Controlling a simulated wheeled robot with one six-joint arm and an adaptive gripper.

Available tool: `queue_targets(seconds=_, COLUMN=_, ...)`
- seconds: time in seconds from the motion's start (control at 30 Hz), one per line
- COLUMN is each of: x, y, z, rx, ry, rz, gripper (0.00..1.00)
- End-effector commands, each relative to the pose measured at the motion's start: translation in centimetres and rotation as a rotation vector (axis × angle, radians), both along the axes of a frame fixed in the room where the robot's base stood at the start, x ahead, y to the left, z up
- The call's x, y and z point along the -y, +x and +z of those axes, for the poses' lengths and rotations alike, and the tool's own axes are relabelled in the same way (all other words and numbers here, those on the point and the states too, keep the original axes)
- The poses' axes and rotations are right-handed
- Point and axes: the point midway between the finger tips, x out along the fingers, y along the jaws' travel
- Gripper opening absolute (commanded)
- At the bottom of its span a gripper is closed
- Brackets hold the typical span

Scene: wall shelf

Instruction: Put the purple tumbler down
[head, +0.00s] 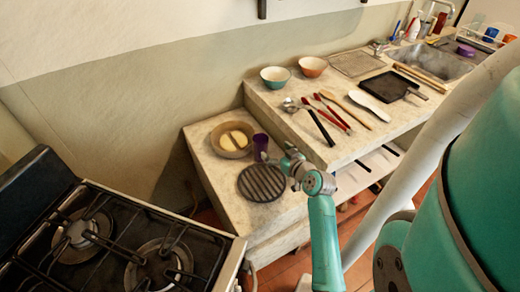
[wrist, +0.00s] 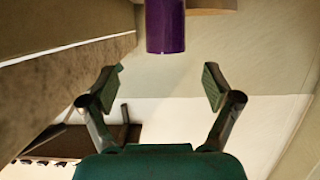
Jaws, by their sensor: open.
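The purple tumbler (head: 260,147) stands upright on the lower stone counter (head: 212,174), beside a bowl. It also shows at the top middle of the wrist view (wrist: 165,26), cut off by the picture edge. My gripper (head: 279,160) is just right of the tumbler in the head view, its front partly hard to make out. In the wrist view its two fingers (wrist: 162,86) are spread wide with nothing between them. The tumbler appears beyond the fingertips, apart from them.
A tan bowl (head: 219,146) with yellowish pieces stands left of the tumbler. A dark round ribbed grate (head: 252,194) lies in front. The higher counter (head: 320,160) to the right holds utensils, two small bowls and a black pan (head: 388,86). A stove (head: 110,240) is at lower left.

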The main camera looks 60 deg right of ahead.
Motion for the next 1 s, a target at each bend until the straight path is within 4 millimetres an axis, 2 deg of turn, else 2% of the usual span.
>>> queue_targets(seconds=0.2, x=1.6, y=2.8, z=-0.9, rx=-0.001, ry=0.0, rz=0.003, gripper=0.89)
queue_targets(seconds=0.47, x=2.4, y=4.3, z=-1.4, rx=-0.002, ry=0.0, rz=0.002, gripper=0.89)
queue_targets(seconds=0.7, x=3.4, y=7.3, z=-2.1, rx=-0.002, ry=0.0, rz=0.003, gripper=0.89)
queue_targets(seconds=0.83, x=4.1, y=8.4, z=-2.5, rx=-0.002, ry=0.001, rz=0.002, gripper=0.89)
queue_targets(seconds=1.0, x=4.3, y=8.7, z=-2.7, rx=-0.003, ry=0.001, rz=0.001, gripper=0.89)
